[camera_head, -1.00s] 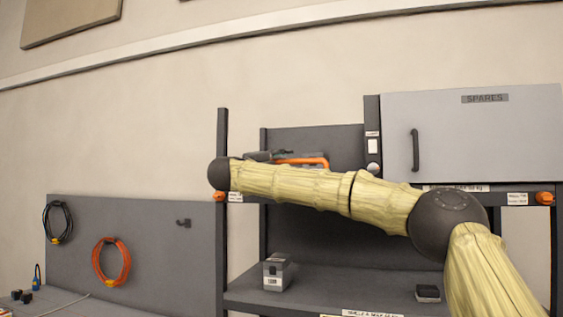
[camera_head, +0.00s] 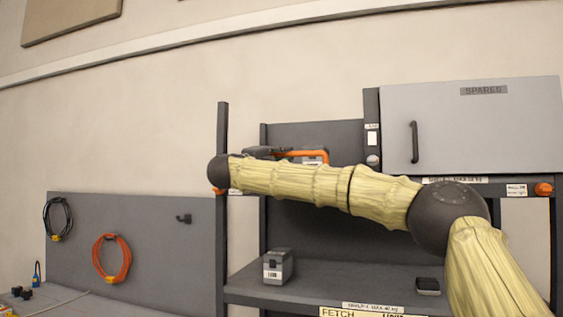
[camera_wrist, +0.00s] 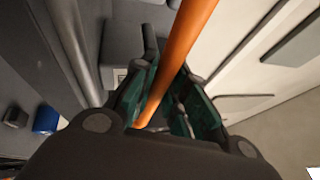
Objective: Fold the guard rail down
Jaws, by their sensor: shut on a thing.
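The guard rail is an orange bar (camera_head: 303,152) above the upper shelf of the dark rack in the head view, just beyond my forearm. Its lower parts are hidden by my arm. In the wrist view the orange rail (camera_wrist: 186,38) runs from the top edge down between the green-padded fingers of my gripper (camera_wrist: 165,90). The fingers are closed around it. In the head view my gripper (camera_head: 260,152) shows only as a small dark shape at the rail's left part.
A grey SPARES cabinet (camera_head: 470,130) with a handle stands right of the rail. The lower shelf (camera_head: 350,285) holds a grey box (camera_head: 278,267) and a small dark block (camera_head: 428,286). Coiled orange (camera_head: 111,258) and dark (camera_head: 57,218) cables hang on the left panel.

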